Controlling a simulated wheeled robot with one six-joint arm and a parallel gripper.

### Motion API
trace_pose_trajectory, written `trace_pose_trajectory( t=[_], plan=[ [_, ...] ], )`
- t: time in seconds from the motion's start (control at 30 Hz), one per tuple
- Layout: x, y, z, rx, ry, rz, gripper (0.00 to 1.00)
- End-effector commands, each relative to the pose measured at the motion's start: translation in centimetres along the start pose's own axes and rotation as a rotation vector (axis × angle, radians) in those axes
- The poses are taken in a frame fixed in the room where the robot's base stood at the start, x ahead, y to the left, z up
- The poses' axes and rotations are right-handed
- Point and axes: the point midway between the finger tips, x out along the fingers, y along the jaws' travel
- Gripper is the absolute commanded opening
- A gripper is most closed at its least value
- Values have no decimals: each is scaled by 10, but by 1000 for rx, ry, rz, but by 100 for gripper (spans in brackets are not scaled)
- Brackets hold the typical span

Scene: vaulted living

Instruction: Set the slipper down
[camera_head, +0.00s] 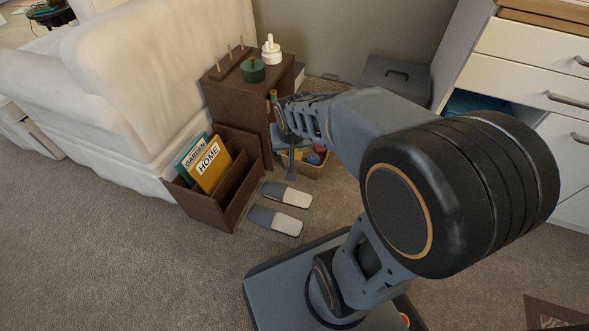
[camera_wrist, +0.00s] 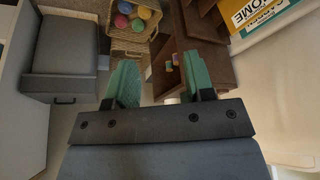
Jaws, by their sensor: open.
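Two grey-and-white slippers lie side by side on a thin mat (camera_head: 297,239) on the carpet. The farther slipper (camera_head: 288,194) is nearest the wooden holder, and the nearer slipper (camera_head: 277,219) is closer to my base. Both lie flat, apart from each other. My gripper (camera_head: 279,116) is up by the brown cabinet, above and behind the slippers. In the wrist view my gripper (camera_wrist: 160,82) has its green fingers wide apart with nothing held between them. No slipper shows in the wrist view.
A brown cabinet (camera_head: 235,100) carries a green pot (camera_head: 253,70) and a white object (camera_head: 271,50). A magazine holder (camera_head: 226,206) stands in front of it. A basket of balls (camera_wrist: 127,42) and a grey box (camera_wrist: 65,62) are nearby. Open carpet lies at front left.

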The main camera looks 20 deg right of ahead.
Motion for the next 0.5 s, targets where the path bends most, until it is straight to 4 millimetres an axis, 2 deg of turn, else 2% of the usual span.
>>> trace_pose_trajectory(
  t=[0.03, 0.2, 0.33, 0.5],
  plan=[
    [-17, -3, 16, -44, -22, -8, 49],
    [-48, -6, 61, -160, -105, -32, 49],
    [-58, -7, 79, -210, -140, -46, 49],
    [-62, -7, 88, -231, -156, -52, 49]
  ],
)
